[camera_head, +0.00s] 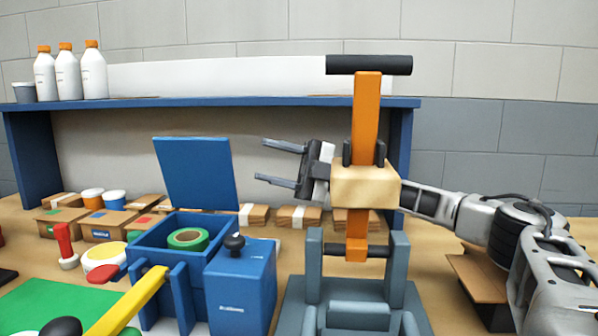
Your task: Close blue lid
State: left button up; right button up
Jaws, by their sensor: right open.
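The blue lid (195,173) is a flat square panel standing up, tilted slightly back, at the rear of an open blue box (143,256). A green ring-shaped roll (189,238) lies inside the box. My right gripper (263,163) is open and empty, to the right of the lid with its fingers pointing left towards it. A gap shows between the fingertips and the lid. The orange lever and its tan block hide part of the wrist behind the gripper. My left gripper is not in view.
An orange lever (364,110) with a black crossbar stands in a grey-blue fixture (345,298). Cartons (100,227) and a blue shelf (270,101) lie behind.

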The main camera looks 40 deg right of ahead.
jog(key=shift+v, duration=2.7)
